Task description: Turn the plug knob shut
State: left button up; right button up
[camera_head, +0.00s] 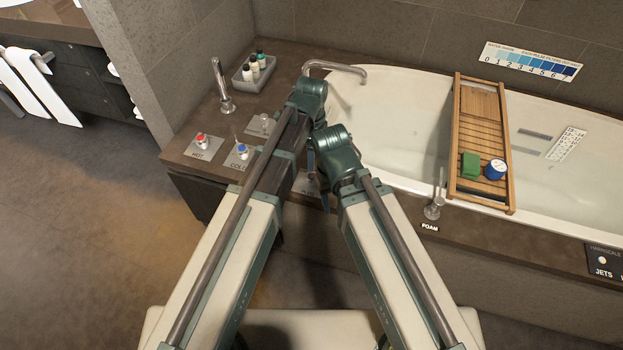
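A row of control plates lies on the brown ledge at the near left corner of the bathtub. The plate marked HOT has a red-topped knob (202,139). The plate marked COLD has a blue-topped knob (242,149). Behind them a grey plate (260,124) carries a pale knob; I cannot read its label. Another plate (307,186) is mostly hidden between my arms. I cannot tell which of these is the plug knob. My arms reach forward over the ledge. Dark green parts hang down between them, but no fingertips show clearly. My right gripper is hidden behind its arm.
A tall faucet (222,87) and a grey tray (254,72) of small bottles stand behind the knobs. A spout (335,68) arches over the tub (405,105). A wooden bath rack (484,108) holds a green block (470,166) and blue tin (495,169). A FOAM lever (436,198) stands right.

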aim_at(311, 176)
pick_arm(q)
notch_tip(311, 176, down, 10)
jog(key=b, duration=0.9)
jog(key=shift+f, duration=0.15)
grip_shut()
